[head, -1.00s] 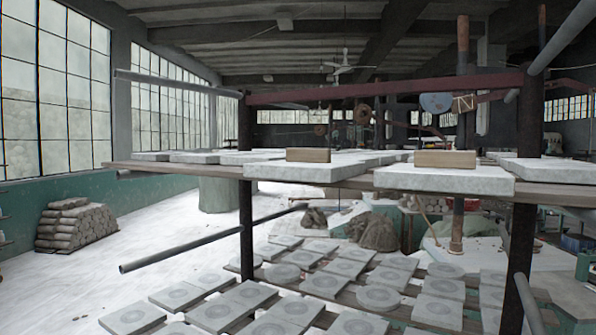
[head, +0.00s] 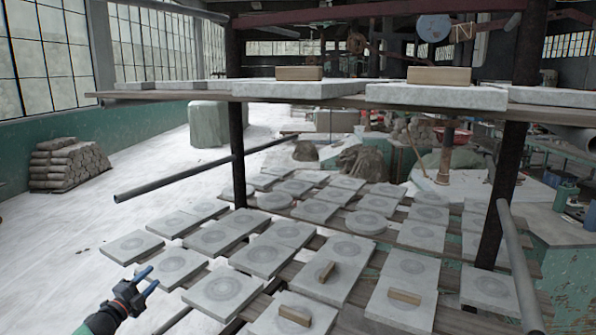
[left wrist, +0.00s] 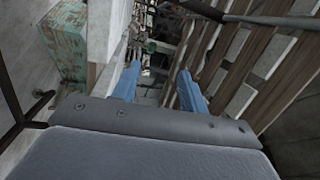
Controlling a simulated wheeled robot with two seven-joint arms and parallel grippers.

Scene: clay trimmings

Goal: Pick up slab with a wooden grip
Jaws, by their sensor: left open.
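Several grey slabs carry a wooden grip. On the upper shelf, one slab (head: 290,90) has a wooden block (head: 298,73) on it, and a second slab (head: 436,97) to its right has another block (head: 440,76). On the lower rack, three slabs at the near side carry small wooden grips: the left one (head: 272,322), the middle one (head: 345,287) and the right one (head: 408,267). My left gripper (head: 148,279) is open and empty, left of the lower rack and apart from these slabs. Its blue fingers (left wrist: 158,75) also show spread in the left wrist view. My right gripper is out of view.
Many plain slabs with round marks fill the lower rack (head: 390,219). The upper shelf board (head: 215,95) overhangs it. Dark posts (head: 238,150) and a slanting pipe (head: 178,180) stand at its left.

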